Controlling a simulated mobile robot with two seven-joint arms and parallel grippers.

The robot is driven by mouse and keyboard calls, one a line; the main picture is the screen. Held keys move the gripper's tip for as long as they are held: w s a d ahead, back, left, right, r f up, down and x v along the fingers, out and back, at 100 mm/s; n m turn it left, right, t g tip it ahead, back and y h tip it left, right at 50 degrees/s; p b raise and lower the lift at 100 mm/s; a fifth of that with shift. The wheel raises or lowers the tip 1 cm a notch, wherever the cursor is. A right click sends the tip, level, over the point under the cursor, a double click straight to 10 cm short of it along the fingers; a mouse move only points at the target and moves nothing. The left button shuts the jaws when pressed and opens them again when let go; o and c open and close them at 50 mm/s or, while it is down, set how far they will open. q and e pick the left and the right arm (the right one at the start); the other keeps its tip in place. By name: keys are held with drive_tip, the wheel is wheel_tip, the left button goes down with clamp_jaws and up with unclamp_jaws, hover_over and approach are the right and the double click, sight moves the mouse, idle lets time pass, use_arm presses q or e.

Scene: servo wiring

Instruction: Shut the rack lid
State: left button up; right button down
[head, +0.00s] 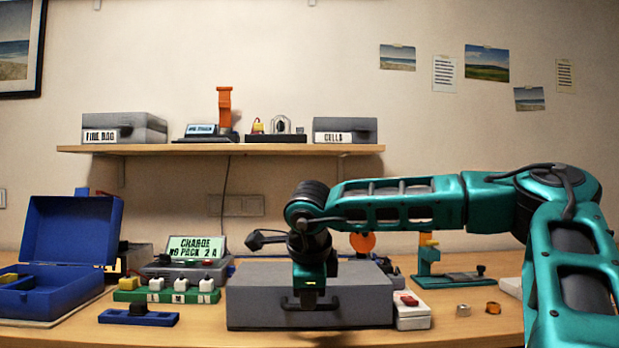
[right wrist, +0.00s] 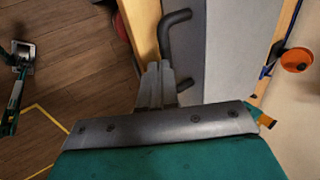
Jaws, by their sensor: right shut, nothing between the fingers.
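The grey box (head: 350,314) with a black bar handle (head: 288,303) on its front stands at the middle front of the table. I take it for the rack. Its flat grey top (head: 362,276) looks down and level; whether it is fully shut I cannot tell. My right gripper (head: 308,298) points down at the front of the box, over the handle. In the right wrist view, its fingers (right wrist: 156,85) are together and empty, beside the dark handle (right wrist: 174,32) and the grey box surface (right wrist: 228,55). Contact is unclear. My left gripper is not in view.
A blue case (head: 70,230) with its lid raised stands at the left. A green block with white pieces (head: 165,295) and a blue holder (head: 138,317) lie left of the grey box. A white-and-red device (head: 412,312) stands close at its right. A shelf (head: 220,149) hangs above.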

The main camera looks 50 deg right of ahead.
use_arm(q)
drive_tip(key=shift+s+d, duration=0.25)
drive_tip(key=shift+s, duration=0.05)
use_arm(e)
drive_tip(key=shift+f, duration=1.05)
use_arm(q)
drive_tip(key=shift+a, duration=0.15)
